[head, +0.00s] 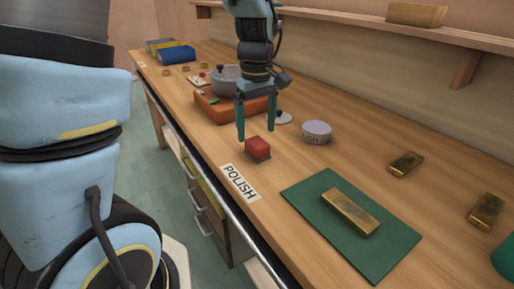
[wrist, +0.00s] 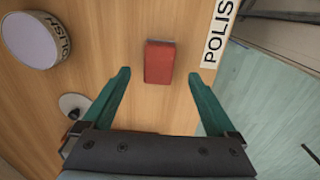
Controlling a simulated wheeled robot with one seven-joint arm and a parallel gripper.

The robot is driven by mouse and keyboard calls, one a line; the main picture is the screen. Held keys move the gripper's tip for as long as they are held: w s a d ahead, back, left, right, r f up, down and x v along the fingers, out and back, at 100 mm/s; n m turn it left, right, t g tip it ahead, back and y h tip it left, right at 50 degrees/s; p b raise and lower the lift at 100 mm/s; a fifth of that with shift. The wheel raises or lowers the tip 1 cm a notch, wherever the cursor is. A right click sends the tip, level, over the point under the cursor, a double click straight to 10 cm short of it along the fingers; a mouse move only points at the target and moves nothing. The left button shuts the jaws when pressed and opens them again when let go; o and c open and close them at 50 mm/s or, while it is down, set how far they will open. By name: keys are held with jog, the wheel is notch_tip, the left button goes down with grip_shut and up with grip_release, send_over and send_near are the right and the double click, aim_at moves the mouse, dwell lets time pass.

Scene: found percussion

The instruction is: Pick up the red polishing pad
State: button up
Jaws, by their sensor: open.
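The red polishing pad (head: 258,146) is a small red block with a darker underside, lying on the wooden bench just beyond the POLISH label in the head view. In the wrist view the red pad (wrist: 159,62) lies flat ahead of the fingertips, roughly midway between their lines. My gripper (head: 256,130) is open, pointing down, above and close to the pad. In the wrist view my gripper (wrist: 163,78) has its green fingers wide apart with nothing between them. The exact height of the fingertips over the bench is hard to tell.
A POLISH label (head: 240,182) lies at the bench's front edge. A round polish tin (head: 316,132) stands right of the pad, with a small knobbed disc (head: 284,118) nearby. A green mat (head: 376,247) bears a brass bar (head: 350,211). An orange-brown box (head: 218,110) is behind the gripper.

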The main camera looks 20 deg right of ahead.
aim_at(257, 142)
jog(key=shift+f+p, duration=0.6)
jog(key=shift+f, duration=2.05)
grip_shut()
